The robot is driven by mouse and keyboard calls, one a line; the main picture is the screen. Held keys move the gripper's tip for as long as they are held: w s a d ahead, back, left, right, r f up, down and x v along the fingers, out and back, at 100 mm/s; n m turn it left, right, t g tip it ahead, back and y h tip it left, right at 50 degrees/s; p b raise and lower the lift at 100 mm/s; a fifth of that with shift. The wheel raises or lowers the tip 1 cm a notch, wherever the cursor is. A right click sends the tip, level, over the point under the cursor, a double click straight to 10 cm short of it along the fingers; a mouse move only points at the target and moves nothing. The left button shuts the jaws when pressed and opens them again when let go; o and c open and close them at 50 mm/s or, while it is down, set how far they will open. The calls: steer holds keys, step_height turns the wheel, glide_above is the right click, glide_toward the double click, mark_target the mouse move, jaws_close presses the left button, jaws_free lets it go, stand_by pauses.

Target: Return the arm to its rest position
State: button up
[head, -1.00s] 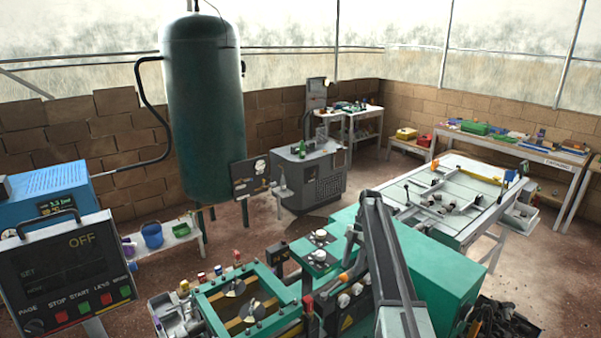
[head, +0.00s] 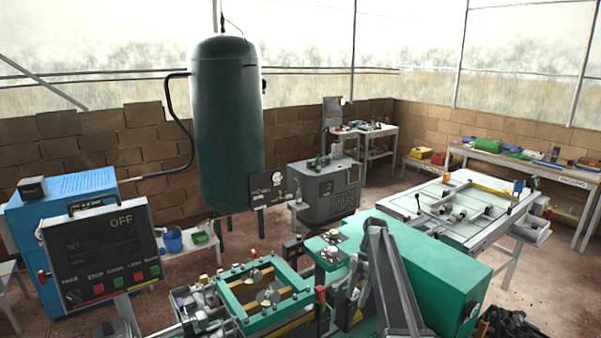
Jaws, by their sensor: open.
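My arm (head: 388,275) shows in the head view as dark grey links at the lower middle right, folded at an elbow near the green machine. I cannot make out my gripper or its fingertips in this view. The green machine (head: 425,262) stands just behind and to the right of the arm. A green open frame (head: 237,311) with yellow bars lies to the left of the arm. I cannot tell whether the arm touches either one.
A control panel (head: 100,250) reading OFF stands at the left, before a blue cabinet (head: 68,200). A dark green tank (head: 225,130) stands behind. A grey machine (head: 325,190) and a white worktable (head: 455,212) stand farther back. Brown floor (head: 545,285) is open at the right.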

steer(key=s+a+f+m+t+h+b, duration=0.1)
steer(key=s+f+m, duration=0.4)
steer(key=s+m, duration=0.6)
steer(key=s+a+f+m+t+h+b, duration=0.1)
steer(key=s+f+m+b, duration=0.4)
steer(key=s+m, duration=0.7)
steer(key=shift+s+f+t+h+b, duration=0.15)
steer(key=shift+s+t+h+b, duration=0.35)
steer(key=shift+s+t+b, duration=0.35)
steer(key=shift+s+a, duration=0.1)
steer(key=shift+a, duration=0.05)
